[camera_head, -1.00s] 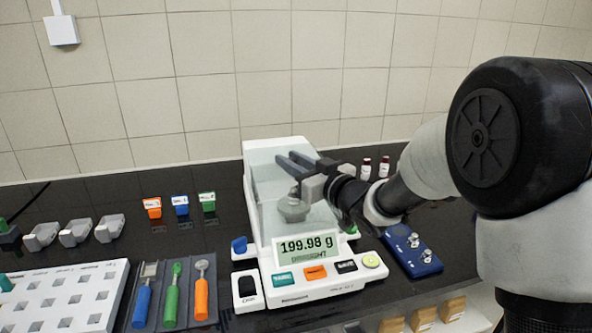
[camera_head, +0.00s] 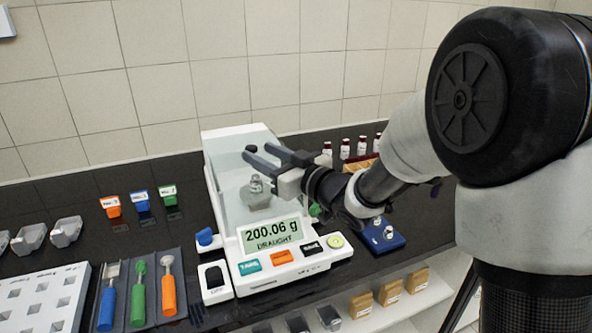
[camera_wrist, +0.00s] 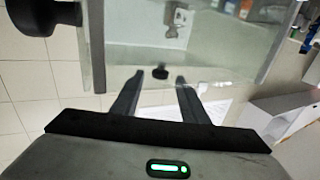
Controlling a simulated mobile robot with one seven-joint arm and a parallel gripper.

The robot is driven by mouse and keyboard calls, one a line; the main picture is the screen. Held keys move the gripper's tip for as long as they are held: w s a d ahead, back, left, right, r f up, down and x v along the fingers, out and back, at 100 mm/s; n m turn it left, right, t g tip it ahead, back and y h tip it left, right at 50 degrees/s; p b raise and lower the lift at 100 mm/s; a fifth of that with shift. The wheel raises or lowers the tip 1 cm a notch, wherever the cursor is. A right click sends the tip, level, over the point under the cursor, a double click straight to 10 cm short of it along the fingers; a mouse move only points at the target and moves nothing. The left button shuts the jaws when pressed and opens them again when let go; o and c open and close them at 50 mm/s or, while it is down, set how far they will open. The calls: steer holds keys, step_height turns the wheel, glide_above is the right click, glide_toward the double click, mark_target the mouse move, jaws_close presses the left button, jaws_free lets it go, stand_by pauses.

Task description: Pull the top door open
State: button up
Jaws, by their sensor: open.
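The balance (camera_head: 232,248) is white with a clear glass draught shield, and its display (camera_head: 271,234) reads 200.06 g with the word DRAUGHT. A metal weight (camera_head: 256,184) stands on the pan inside. My gripper (camera_head: 259,154) is open and empty at the upper part of the shield. In the wrist view its two fingers (camera_wrist: 159,78) point at a small dark knob (camera_wrist: 160,71), which appears between the tips. The knob seems to belong to the top door; contact cannot be told. The door's edges are hard to make out through the glass.
A blue side knob (camera_head: 205,239) is at the balance's left. Several red-capped vials (camera_head: 345,149) and a blue weight tray (camera_head: 381,237) are to the right. A tool tray (camera_head: 137,290) and white rack (camera_head: 38,305) lie left. A tiled wall is behind.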

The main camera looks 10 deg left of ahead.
steer(key=v, duration=1.2)
steer(key=shift+s+d, duration=0.2)
steer(key=shift+d, duration=0.05)
steer(key=shift+o, duration=0.3)
